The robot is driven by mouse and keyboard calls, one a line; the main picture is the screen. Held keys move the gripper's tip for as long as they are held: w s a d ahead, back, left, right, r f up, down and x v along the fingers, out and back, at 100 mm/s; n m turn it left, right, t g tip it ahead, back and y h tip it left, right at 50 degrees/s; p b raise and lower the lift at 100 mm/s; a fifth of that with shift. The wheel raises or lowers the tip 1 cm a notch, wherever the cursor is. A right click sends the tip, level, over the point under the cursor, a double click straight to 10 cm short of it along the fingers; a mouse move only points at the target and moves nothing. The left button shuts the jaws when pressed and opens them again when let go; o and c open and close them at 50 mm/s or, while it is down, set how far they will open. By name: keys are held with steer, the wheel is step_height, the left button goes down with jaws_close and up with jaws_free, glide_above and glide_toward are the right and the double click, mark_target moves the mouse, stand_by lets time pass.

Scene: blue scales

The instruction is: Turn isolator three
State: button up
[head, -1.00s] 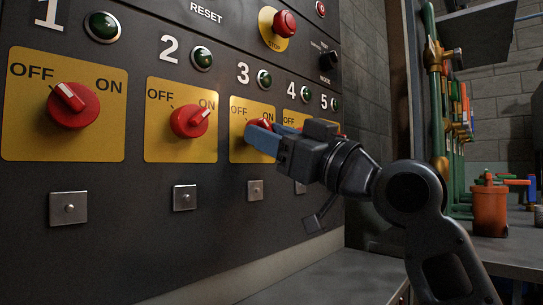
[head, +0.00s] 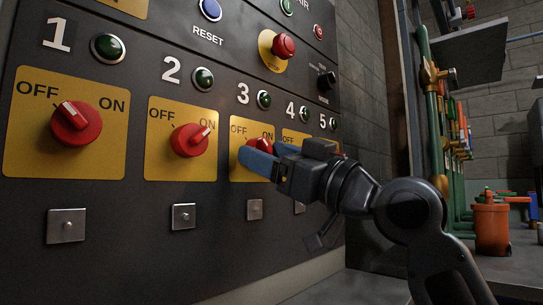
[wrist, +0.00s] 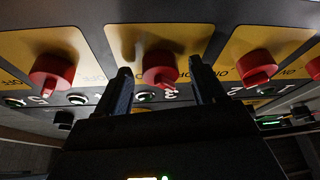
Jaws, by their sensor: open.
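Isolator three is a red rotary knob (head: 262,143) on a yellow OFF/ON plate (head: 236,128), under the number 3 and a dark green lamp. My gripper (head: 262,157) is at this plate, its blue fingers covering the knob's lower part. In the upside-down wrist view, knob three (wrist: 159,66) lies between the two spread fingers of my gripper (wrist: 161,82), with nothing gripped. Its pointer appears to lean toward the OFF side. I cannot tell whether the fingertips reach past the knob's face or touch it.
Knob four (wrist: 52,71) is close on the other side. A red stop button (head: 283,46) sits above. An orange pot (head: 491,228) stands on the right.

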steer(key=p+v, duration=0.1)
steer(key=v, duration=0.6)
steer(key=shift+s+d+f, duration=0.2)
steer(key=shift+d, duration=0.15)
steer(key=shift+d, duration=0.1)
